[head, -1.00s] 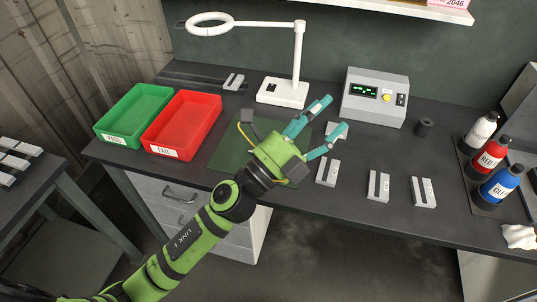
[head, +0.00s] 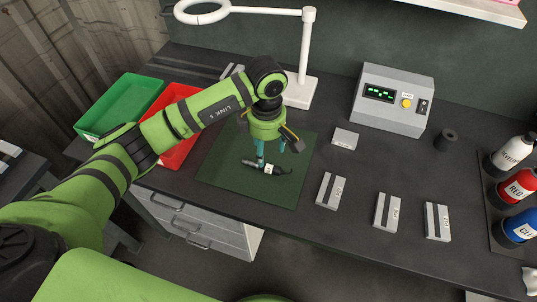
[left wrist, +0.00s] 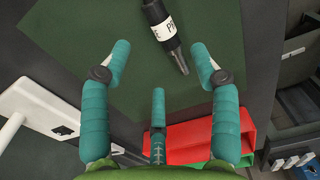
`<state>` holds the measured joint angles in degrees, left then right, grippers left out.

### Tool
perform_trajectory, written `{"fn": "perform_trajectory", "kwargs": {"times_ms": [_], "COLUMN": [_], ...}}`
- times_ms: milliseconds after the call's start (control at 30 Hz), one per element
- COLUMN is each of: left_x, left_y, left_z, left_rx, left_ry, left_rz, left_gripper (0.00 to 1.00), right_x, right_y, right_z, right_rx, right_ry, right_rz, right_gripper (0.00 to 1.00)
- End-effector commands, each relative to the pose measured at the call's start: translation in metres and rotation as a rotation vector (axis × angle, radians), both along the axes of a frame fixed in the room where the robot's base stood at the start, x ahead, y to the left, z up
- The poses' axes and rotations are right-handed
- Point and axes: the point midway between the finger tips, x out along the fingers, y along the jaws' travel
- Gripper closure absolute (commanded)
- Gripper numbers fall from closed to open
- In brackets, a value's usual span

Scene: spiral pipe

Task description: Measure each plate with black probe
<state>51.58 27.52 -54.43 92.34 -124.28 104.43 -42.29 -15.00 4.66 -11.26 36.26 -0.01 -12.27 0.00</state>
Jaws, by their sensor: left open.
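The black probe (head: 265,167) lies on the green mat (head: 222,165). In the left wrist view, the probe (left wrist: 168,40) shows a white label and a metal tip. My left gripper (head: 269,156) points down over the mat at the probe, its teal fingers partly covering it. In the left wrist view the gripper (left wrist: 160,62) is open, with nothing between its fingers. Three grey plates with dark stripes lie right of the mat: a near-left one (head: 330,190), a middle one (head: 387,212) and a right one (head: 437,222). Another striped plate (head: 231,72) lies at the back, partly hidden.
A meter box (head: 393,98) with a green display stands at the back. A small pale block (head: 345,138) lies before it. A white ring lamp (head: 300,90) stands behind my gripper. Green (head: 122,103) and red (head: 180,152) trays are left; bottles (head: 517,187) stand right.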

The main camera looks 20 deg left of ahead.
Motion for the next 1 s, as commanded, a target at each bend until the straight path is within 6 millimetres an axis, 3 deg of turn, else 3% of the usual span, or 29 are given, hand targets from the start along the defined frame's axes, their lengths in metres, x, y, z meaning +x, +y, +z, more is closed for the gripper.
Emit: {"fn": "perform_trajectory", "kwargs": {"times_ms": [200, 333, 500, 700, 733, 867, 900, 1000], "left_x": [0.000, 0.002, 0.003, 0.003, 0.003, 0.003, 0.003, 0.003], "left_y": [0.001, 0.002, 0.002, 0.002, 0.002, 0.002, 0.002, 0.002], "left_z": [-0.023, -0.045, -0.060, -0.062, -0.061, -0.061, -0.061, -0.061], "left_rx": [-0.004, -0.006, -0.006, -0.007, -0.007, -0.007, -0.007, -0.007], "left_ry": [0.008, 0.007, 0.003, 0.001, 0.001, 0.001, 0.001, 0.001], "left_rz": [0.001, 0.001, 0.000, -0.001, -0.001, -0.001, -0.001, -0.001], "left_gripper": [0.38, 0.38, 0.38, 0.38, 0.42, 0.94, 1.00, 1.00], "right_x": [-0.050, -0.066, -0.049, -0.022, -0.022, -0.026, -0.028, -0.034], "right_y": [-0.002, -0.003, -0.001, 0.001, 0.001, 0.001, 0.001, 0.000], "right_z": [0.017, 0.026, 0.028, 0.029, 0.029, 0.028, 0.028, 0.028], "right_rx": [-0.006, -0.007, -0.005, 0.001, 0.001, -0.001, 0.000, -0.001], "right_ry": [0.080, 0.102, 0.076, 0.031, 0.031, 0.038, 0.041, 0.051], "right_rz": [0.001, 0.002, 0.004, 0.004, 0.004, 0.004, 0.004, 0.004], "right_gripper": [1.00, 1.00, 1.00, 1.00, 1.00, 1.00, 1.00, 1.00]}}
